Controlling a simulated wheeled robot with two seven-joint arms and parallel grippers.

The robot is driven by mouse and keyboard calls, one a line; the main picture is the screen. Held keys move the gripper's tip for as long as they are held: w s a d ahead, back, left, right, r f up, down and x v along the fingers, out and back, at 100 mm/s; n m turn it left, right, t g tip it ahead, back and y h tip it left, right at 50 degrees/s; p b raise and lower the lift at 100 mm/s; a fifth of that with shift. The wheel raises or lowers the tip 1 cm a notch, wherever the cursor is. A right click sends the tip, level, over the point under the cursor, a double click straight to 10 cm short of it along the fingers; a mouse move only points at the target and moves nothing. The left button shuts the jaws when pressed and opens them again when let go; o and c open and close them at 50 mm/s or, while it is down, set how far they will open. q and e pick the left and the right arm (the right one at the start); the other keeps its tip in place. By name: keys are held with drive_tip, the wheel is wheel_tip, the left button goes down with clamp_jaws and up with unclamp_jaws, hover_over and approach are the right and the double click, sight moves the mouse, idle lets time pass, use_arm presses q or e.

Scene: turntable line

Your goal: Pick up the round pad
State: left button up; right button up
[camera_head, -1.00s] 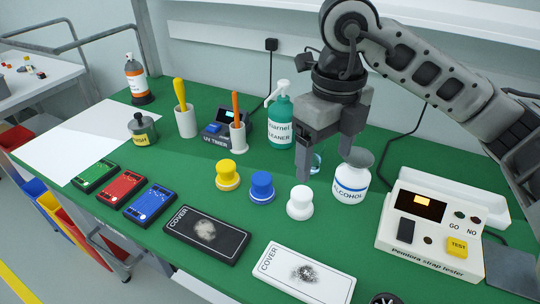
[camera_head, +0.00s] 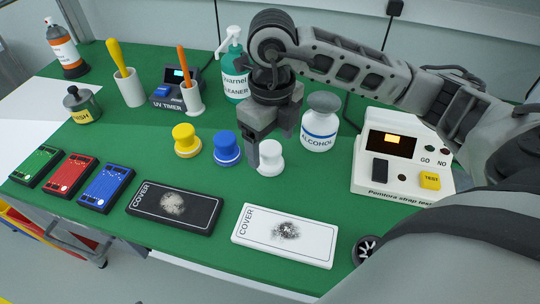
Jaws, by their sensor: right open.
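Several round-based knobs stand in a row on the green table; which thing is meant by the round pad, I cannot tell for sure. They are a yellow knob (camera_head: 186,141), a blue knob (camera_head: 227,149) and a white knob (camera_head: 269,158). My right gripper (camera_head: 271,150) is open, its fingers pointing down just at the white knob. One finger overlaps the knob's left edge in the picture; I cannot tell whether they touch. A dark round piece (camera_head: 366,248) with a pale pattern lies at the front edge, partly hidden by my arm. My left gripper is not in view.
A white alcohol bottle (camera_head: 320,128) stands right of the gripper, a green cleaner bottle (camera_head: 235,82) behind it. Black (camera_head: 174,205) and white (camera_head: 286,236) cover plates lie in front. A strap tester (camera_head: 402,158) is at the right. Bare green table lies between the knobs and plates.

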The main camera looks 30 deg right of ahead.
sight(269, 147)
drive_tip(key=shift+a+f, duration=0.1)
drive_tip(key=shift+f, duration=1.9)
drive_tip(key=c, duration=1.1)
drive_tip(key=shift+w+r, duration=0.1)
drive_tip(key=shift+r, duration=0.1)
drive_tip(key=shift+r, duration=0.2)
wheel_tip(269, 147, up, 2)
drive_tip(key=shift+r, duration=0.15)
drive_tip(key=w+a+r, duration=0.1)
drive_tip(key=a+r, duration=0.2)
drive_tip(key=a, duration=0.1)
drive_tip(key=w+a+r, duration=0.2)
drive_tip(key=a+r, duration=0.1)
drive_tip(key=a, duration=0.1)
drive_tip(key=w+a+r, duration=0.2)
drive_tip(key=a+r, duration=0.2)
drive_tip(key=a, duration=0.1)
drive_tip(key=shift+b, duration=0.3)
drive_tip(key=shift+o, duration=0.5)
